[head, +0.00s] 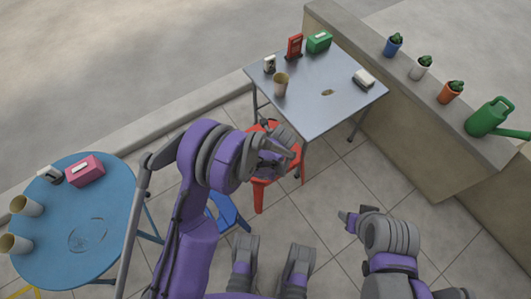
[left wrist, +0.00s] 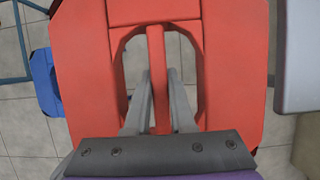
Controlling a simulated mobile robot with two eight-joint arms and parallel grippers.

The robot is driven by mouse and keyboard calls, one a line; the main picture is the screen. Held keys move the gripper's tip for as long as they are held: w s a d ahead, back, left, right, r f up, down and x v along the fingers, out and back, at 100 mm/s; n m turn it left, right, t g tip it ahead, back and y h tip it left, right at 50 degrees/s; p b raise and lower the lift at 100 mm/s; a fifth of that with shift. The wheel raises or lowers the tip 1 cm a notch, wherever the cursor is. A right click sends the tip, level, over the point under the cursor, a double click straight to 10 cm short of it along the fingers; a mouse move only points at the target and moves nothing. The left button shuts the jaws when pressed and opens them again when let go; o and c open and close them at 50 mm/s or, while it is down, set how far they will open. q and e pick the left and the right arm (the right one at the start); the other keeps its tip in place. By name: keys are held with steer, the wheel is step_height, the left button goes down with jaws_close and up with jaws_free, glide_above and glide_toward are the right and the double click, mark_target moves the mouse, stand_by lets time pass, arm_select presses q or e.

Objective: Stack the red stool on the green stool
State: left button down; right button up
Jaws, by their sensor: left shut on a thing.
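The red stool (head: 259,195) stands upright in the head view, beside the near left edge of the metal table and partly hidden by my left arm. My left gripper (head: 279,151) is at its seat. In the left wrist view the red seat (left wrist: 232,60) fills the middle, and the fingers of my left gripper (left wrist: 160,88) reach into its openings on both sides of the central bar, shut on it. I cannot tell whether its legs touch the floor. No green stool shows in either view. My right gripper (head: 348,220) is over the floor tiles, apart from the stool; its jaws are unclear.
A blue stool (head: 228,212) is partly hidden behind my left arm. The metal table (head: 325,75) with small items is close to the red stool. A round blue table (head: 112,195) stands left. A low wall (head: 440,115) with pots and a watering can (head: 490,117) runs right.

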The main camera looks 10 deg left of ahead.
arm_select(q)
step_height(320, 180, up, 13)
steer(key=p, duration=0.5)
steer(key=shift+f+p, duration=0.2)
steer(key=shift+p, duration=0.15)
